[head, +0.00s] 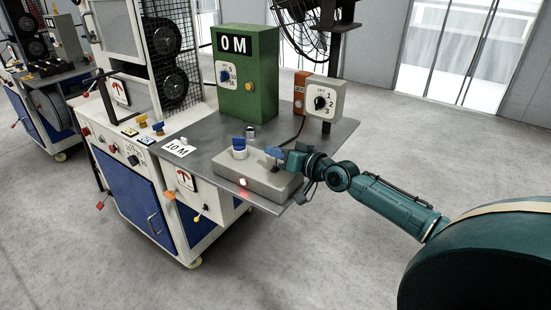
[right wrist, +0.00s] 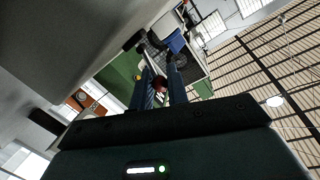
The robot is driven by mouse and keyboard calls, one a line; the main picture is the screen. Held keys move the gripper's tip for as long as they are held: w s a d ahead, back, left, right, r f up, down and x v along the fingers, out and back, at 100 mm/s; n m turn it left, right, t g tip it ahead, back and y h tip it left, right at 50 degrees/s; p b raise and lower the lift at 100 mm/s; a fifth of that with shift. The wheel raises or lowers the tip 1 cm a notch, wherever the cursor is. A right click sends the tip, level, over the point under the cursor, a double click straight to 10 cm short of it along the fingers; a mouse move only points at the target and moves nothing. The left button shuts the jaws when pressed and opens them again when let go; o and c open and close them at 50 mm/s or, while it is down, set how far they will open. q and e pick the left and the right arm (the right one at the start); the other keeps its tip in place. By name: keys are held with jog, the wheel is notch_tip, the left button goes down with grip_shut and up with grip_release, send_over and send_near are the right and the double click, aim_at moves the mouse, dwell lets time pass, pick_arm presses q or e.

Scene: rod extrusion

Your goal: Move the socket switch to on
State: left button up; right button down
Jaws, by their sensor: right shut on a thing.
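The grey socket box (head: 248,180) lies on the metal table, with a small red light (head: 242,182) lit on its front face. A blue and white plug (head: 239,150) stands upright at its left end. The socket switch (head: 276,166) is a small dark lever on top of the box, near its right part, mostly hidden under my right gripper (head: 274,153). My right gripper is shut on the switch from above right. In the right wrist view a dark red tip (right wrist: 160,83) shows between the two blue fingers. My left gripper is not in view.
A green box reading "0 M" (head: 247,80) stands behind on the table (head: 205,140). A grey dial box (head: 323,101) and a black fan (head: 312,25) are at the back right. A white "10 M" card (head: 180,149) lies left. Open floor surrounds the machine.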

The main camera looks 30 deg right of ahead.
jog(key=shift+w+d+f+m+g+b, duration=0.15)
jog(key=shift+d+m+g+b, duration=0.2)
jog(key=shift+m+b, duration=0.4)
jog(key=c, duration=1.5)
grip_release()
jog(key=shift+o, duration=0.2)
jog(key=v, duration=1.3)
jog(key=shift+f, duration=0.15)
